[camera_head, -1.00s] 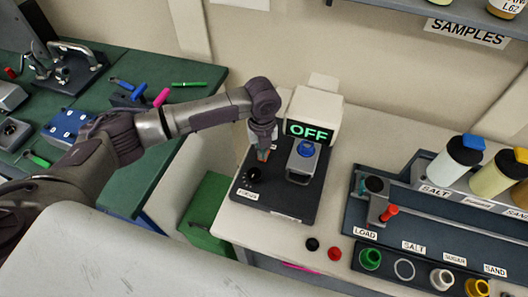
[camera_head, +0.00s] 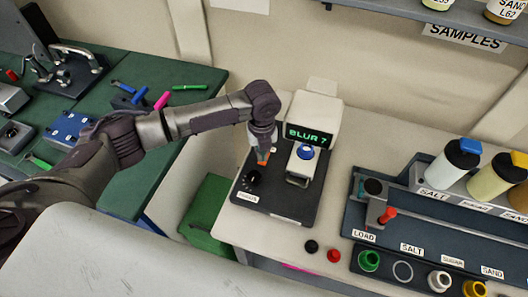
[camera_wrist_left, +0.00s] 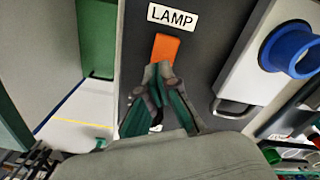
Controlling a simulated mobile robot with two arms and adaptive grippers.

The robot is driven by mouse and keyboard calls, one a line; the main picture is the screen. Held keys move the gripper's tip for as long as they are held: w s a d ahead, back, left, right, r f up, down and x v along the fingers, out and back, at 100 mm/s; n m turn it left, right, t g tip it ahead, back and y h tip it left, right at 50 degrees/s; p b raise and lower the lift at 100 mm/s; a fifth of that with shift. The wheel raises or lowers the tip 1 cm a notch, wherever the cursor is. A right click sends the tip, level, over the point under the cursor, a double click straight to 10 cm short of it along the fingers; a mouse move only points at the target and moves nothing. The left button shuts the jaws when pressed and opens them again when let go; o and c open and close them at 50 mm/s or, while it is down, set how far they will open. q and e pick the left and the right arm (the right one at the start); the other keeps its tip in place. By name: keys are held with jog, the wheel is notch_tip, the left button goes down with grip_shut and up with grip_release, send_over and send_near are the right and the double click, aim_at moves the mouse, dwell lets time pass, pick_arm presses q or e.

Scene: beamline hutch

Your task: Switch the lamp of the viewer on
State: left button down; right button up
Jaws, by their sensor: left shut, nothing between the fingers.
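The viewer (camera_head: 312,125) stands on the light bench with a dark base plate, and its display reads "BLUR 7" in green. An orange lamp switch (camera_wrist_left: 165,47) sits on the base under a "LAMP" label (camera_wrist_left: 172,16). My left gripper (camera_wrist_left: 160,75) is shut and empty, its fingertips at the near end of the orange switch; I cannot tell whether they touch it. In the head view my left gripper (camera_head: 263,150) points down at the left side of the viewer's base. A black knob (camera_head: 253,177) is in front of it. My right gripper is not in view.
The viewer's blue-topped part (camera_head: 305,152) is right of the gripper and shows as a blue ring (camera_wrist_left: 290,48) in the wrist view. A loading rack (camera_head: 440,215) with bottles stands to the right.

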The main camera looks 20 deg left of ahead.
pick_arm(q)
jog(key=shift+r+p, duration=2.5)
jog(key=shift+r, duration=0.4)
jog(key=shift+f, duration=0.1)
